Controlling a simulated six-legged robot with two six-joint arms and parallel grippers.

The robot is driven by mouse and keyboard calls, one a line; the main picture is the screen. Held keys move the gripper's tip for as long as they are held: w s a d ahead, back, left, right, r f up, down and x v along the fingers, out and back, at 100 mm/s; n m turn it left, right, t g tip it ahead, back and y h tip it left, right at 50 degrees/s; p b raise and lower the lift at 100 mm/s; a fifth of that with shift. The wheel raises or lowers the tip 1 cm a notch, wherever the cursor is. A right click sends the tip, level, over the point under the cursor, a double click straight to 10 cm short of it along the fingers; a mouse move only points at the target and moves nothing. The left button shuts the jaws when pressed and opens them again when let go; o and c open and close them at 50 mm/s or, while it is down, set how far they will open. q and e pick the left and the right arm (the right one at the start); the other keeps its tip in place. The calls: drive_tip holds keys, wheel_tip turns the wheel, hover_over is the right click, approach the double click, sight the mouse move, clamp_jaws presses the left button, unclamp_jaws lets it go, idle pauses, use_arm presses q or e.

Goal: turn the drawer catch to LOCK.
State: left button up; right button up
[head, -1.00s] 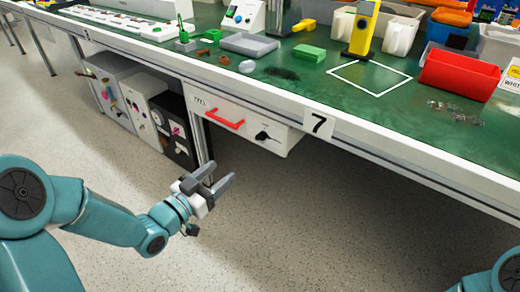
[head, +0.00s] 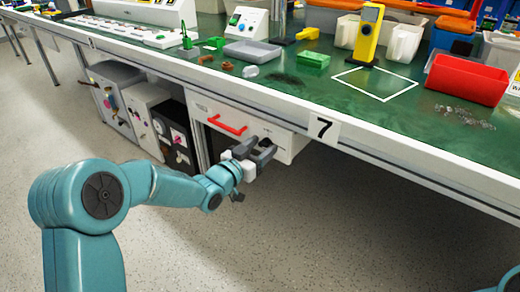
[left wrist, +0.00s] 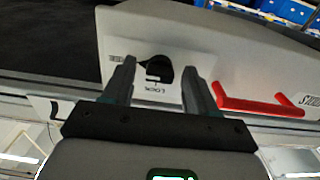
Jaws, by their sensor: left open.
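The drawer (head: 220,108) is white, under the bench, with a red handle (head: 232,126). In the left wrist view the black catch (left wrist: 157,66) shows on the drawer front (left wrist: 220,55), beside the red handle (left wrist: 262,106), with LOCK lettering below it, upside down. A small label lies to its left, too small to read surely. My left gripper is open in front of the catch; its fingers stand either side of it in the left wrist view (left wrist: 158,68), and I cannot tell whether they touch it. In the head view the left gripper (head: 262,148) hides the catch. My right gripper is out of view.
The bench edge (head: 300,117) with a number 7 plate (head: 323,128) runs above the drawer. Cabinets (head: 172,128) stand to the left under the bench. The bench top holds a red bin (head: 466,80) and a yellow device (head: 367,35). Floor below is clear.

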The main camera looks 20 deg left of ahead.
use_arm(q)
drive_tip(key=shift+c, duration=0.3)
drive_tip(key=c, duration=1)
